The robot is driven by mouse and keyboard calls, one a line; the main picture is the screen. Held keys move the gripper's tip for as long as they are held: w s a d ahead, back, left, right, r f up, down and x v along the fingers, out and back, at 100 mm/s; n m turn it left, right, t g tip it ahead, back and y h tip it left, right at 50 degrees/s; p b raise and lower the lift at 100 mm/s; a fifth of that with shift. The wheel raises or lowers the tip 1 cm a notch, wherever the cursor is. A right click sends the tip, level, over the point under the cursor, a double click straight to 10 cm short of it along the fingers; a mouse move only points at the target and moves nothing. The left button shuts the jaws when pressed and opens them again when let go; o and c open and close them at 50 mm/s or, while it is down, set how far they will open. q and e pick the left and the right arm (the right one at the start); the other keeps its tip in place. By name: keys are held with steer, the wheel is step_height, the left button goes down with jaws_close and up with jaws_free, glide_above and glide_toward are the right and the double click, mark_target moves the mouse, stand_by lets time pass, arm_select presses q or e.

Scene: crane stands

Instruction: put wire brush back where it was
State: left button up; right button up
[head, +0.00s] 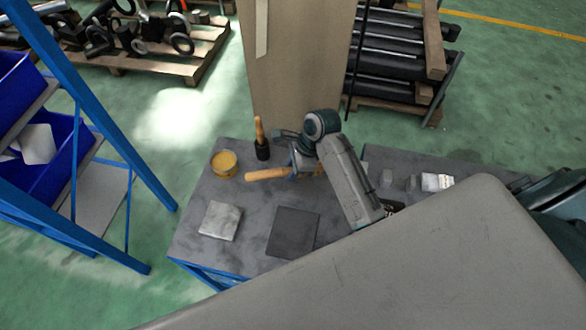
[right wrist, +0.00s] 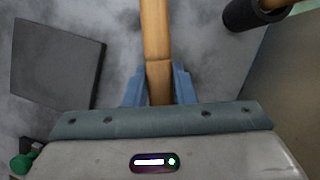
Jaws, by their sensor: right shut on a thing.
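My right gripper (head: 294,168) is above the grey tabletop near its back edge, shut on the wire brush (head: 266,175). The brush's pale wooden handle points left in the head view. In the right wrist view the handle (right wrist: 155,35) runs up from between the blue fingers (right wrist: 158,88). The bristle end is hidden behind the gripper. I cannot tell the exact gap between brush and tabletop. My left gripper is not in view.
On the table (head: 195,246) are a yellow-topped tin (head: 224,164), a black-headed tool with wooden handle (head: 262,149), a light grey block (head: 220,221) and a dark square plate (head: 292,231). Small metal pieces (head: 437,182) lie right. A tall beige column (head: 290,70) stands behind.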

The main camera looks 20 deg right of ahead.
steer(key=shift+w+d, duration=0.55)
steer(key=shift+w, duration=0.3)
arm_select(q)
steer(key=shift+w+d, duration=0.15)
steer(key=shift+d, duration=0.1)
arm_select(e)
steer(key=shift+f, duration=1.85)
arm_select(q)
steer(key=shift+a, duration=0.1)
arm_select(e)
steer(key=o, duration=1)
steer(key=shift+f, duration=0.1)
steer(key=shift+c, duration=0.2)
steer(key=shift+d+r, duration=0.15)
steer(key=shift+r, duration=0.35)
arm_select(q)
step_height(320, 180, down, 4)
steer(key=b, duration=0.3)
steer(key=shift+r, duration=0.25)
arm_select(e)
steer(key=v, duration=1.1)
steer(key=shift+r, duration=0.15)
